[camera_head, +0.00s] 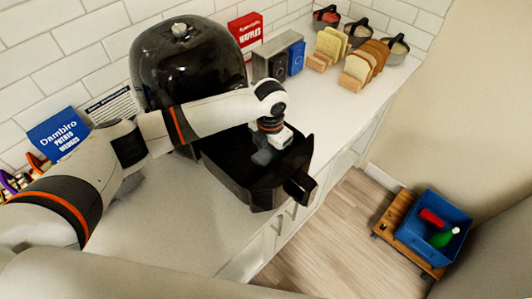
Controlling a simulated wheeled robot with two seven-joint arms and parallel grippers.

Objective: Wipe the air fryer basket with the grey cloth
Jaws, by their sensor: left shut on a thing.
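The black air fryer (180,65) stands on the white counter against the tiled wall. Its black basket (235,183) is pulled out toward the counter's front edge, handle (300,188) facing the lower right. My left arm reaches in from the left, and my left gripper (268,148) points down into the basket. It is shut on the grey cloth (262,157), which shows as a small dark grey patch inside the basket. Whether the cloth touches the basket floor is hard to tell. My right gripper is not in view.
A blue potato wedges box (58,133) stands at the left by the wall. A red waffles box (245,35), bread slices in racks (368,62) and small bowls (397,50) stand at the back right. A blue crate (433,226) sits on a wooden dolly (395,213) on the floor. The front left counter is clear.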

